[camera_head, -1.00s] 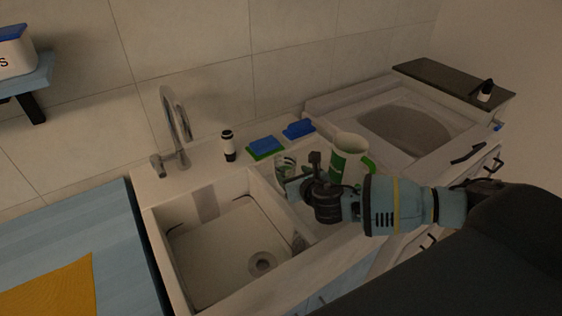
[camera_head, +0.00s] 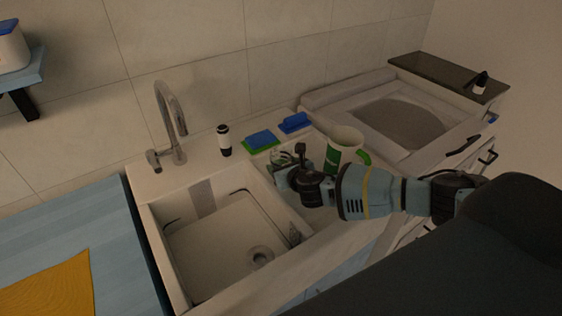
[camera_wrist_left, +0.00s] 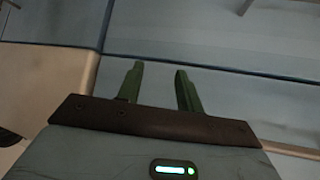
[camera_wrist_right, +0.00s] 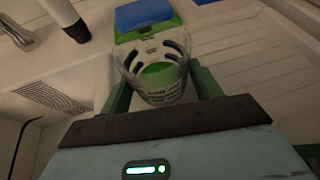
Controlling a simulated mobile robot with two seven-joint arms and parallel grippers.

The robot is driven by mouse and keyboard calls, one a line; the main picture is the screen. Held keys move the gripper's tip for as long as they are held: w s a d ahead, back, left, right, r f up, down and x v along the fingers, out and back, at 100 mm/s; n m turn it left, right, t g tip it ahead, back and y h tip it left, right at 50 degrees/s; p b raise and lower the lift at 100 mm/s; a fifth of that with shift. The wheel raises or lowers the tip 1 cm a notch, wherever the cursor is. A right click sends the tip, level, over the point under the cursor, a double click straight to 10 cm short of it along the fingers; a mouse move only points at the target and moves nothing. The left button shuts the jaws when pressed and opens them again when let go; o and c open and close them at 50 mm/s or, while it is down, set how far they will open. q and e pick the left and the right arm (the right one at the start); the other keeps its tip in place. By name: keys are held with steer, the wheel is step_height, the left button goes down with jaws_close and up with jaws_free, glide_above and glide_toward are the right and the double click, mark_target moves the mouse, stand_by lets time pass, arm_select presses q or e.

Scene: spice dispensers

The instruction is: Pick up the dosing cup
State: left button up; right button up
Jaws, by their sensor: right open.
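The dosing cup is a clear cup with dark markings and a green bottom. It stands upright on the counter right of the sink, and in the right wrist view the cup (camera_wrist_right: 155,88) sits between the two fingers of my right gripper (camera_wrist_right: 163,82). The fingers are open, one on each side; contact is unclear. In the head view my right gripper (camera_head: 285,176) partly hides the cup (camera_head: 281,157). My left gripper (camera_wrist_left: 158,72) shows only in its own wrist view, with its fingers apart and nothing between them.
A white and green pitcher (camera_head: 343,146) stands close right of my right gripper. A black and white bottle (camera_head: 224,141), the faucet (camera_head: 170,115) and the sink basin (camera_head: 215,245) lie to the left.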

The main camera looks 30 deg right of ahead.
mark_target(282, 155)
steer(key=shift+w+f, duration=0.2)
steer(key=shift+w, duration=0.4)
steer(key=c, duration=0.7)
steer(key=shift+r, duration=0.2)
steer(key=shift+r, duration=1.55)
steer(key=shift+s+d+r, duration=0.25)
steer(key=shift+s+d, duration=0.05)
steer(key=shift+s, duration=2.35)
steer(key=shift+s+d+r, duration=0.25)
steer(key=shift+s+d, duration=0.05)
steer(key=shift+s, duration=2.3)
steer(key=shift+s+d+r, duration=0.25)
steer(key=shift+s+d, duration=0.05)
steer(key=shift+s, duration=2.35)
